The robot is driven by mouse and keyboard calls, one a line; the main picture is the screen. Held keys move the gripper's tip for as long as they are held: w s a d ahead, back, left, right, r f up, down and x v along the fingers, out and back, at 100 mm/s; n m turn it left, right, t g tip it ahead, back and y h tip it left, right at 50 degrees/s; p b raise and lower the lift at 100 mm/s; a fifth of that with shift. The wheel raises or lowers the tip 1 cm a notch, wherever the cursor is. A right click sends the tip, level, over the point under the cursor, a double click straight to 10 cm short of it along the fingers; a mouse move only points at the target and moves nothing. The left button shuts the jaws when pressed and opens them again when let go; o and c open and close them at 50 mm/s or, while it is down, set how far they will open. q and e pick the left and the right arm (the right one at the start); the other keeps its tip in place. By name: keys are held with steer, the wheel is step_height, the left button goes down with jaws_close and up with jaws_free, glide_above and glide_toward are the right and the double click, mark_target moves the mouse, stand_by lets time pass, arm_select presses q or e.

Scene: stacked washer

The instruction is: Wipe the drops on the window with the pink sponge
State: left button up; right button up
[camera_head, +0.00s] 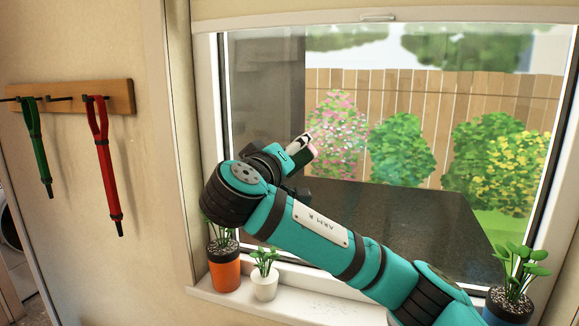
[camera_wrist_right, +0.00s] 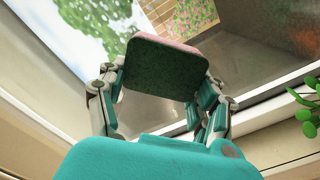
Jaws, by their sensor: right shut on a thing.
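The pink sponge (camera_wrist_right: 165,72) is in the right wrist view, its dark green side towards the camera and a thin pink edge along its top. My right gripper (camera_wrist_right: 160,88) is shut on it, with a finger at each side. In the head view, my right gripper (camera_head: 301,148) is in front of the left part of the window (camera_head: 262,95), and the sponge is mostly hidden behind it. I cannot tell whether the sponge touches the glass. I cannot make out any drops on the glass. My left gripper is not in view.
On the sill (camera_head: 330,308) stand an orange pot (camera_head: 224,272), a small white pot (camera_head: 264,285) and a dark blue pot (camera_head: 505,308) with plants. My right arm crosses above the sill. A rack (camera_head: 118,95) with green and red straps hangs on the left wall.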

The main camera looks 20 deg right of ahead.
steer(key=shift+s+a+r, duration=0.15)
steer(key=shift+s+r, duration=0.05)
steer(key=shift+r, duration=0.15)
steer(key=shift+w+d+r+p, duration=0.3)
steer(key=shift+w+p, duration=0.25)
steer(key=shift+p, duration=0.2)
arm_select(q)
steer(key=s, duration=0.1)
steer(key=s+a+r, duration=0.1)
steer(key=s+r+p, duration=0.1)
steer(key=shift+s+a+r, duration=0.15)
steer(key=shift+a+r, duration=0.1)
arm_select(e)
steer(key=x, duration=0.3)
steer(key=shift+w+d+f, duration=0.2)
steer(key=shift+w+f, duration=0.1)
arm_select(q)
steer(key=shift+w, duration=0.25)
arm_select(e)
steer(key=shift+x, duration=1.05)
